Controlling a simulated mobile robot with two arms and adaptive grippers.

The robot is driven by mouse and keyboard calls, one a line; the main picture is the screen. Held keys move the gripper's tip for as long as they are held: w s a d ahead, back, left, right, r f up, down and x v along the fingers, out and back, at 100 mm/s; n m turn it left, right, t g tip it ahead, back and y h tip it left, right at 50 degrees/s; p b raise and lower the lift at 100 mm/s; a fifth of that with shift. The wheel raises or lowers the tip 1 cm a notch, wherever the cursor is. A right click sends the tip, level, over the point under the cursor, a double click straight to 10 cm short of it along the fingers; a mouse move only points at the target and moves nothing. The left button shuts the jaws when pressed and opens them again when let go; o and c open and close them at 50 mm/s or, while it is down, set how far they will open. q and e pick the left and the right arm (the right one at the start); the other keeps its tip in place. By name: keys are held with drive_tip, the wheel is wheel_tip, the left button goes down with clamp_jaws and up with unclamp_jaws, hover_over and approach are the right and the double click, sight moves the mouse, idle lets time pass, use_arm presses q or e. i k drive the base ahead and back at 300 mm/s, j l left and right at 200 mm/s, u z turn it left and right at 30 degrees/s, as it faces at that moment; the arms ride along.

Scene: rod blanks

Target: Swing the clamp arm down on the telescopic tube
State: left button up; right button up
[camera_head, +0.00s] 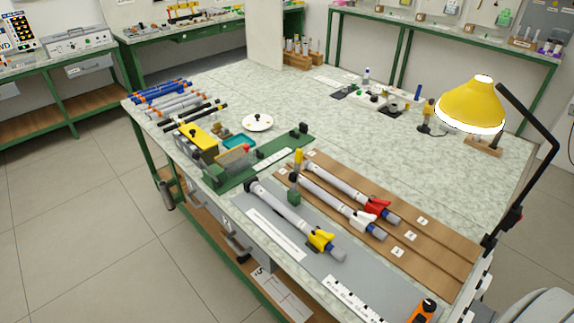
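A grey telescopic tube (286,209) with a black end cap and a yellow winged collar (320,240) lies on the grey mat (375,278) at the table's front. A small green clamp block (294,197) stands close beside the tube, on its far side. An upright arm with a yellow grip (298,158) rises above this block and looks like the clamp arm, standing up and clear of the tube. Whether the tube rests in a cradle there is too small to tell. Neither of my grippers shows in the head view.
Two similar tubes, with red (376,208) and white (364,218) collars, lie on a brown grooved board (440,248) behind. A green fixture (225,180) stands left. A yellow lamp (472,101) overhangs the right side. The table's middle is clear.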

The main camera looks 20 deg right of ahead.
sight(293, 177)
drive_tip(key=k+l+z, duration=0.35)
drive_tip(key=k+l, duration=0.7)
drive_tip(key=l, duration=0.4)
drive_tip(key=i+l+z, duration=0.15)
drive_tip(key=l, duration=0.25)
drive_tip(key=i+l, duration=0.1)
drive_tip(key=l, duration=0.3)
drive_tip(key=l+z, duration=0.15)
drive_tip(key=l, duration=0.25)
drive_tip(key=i+l, duration=0.15)
drive_tip(key=l, duration=0.2)
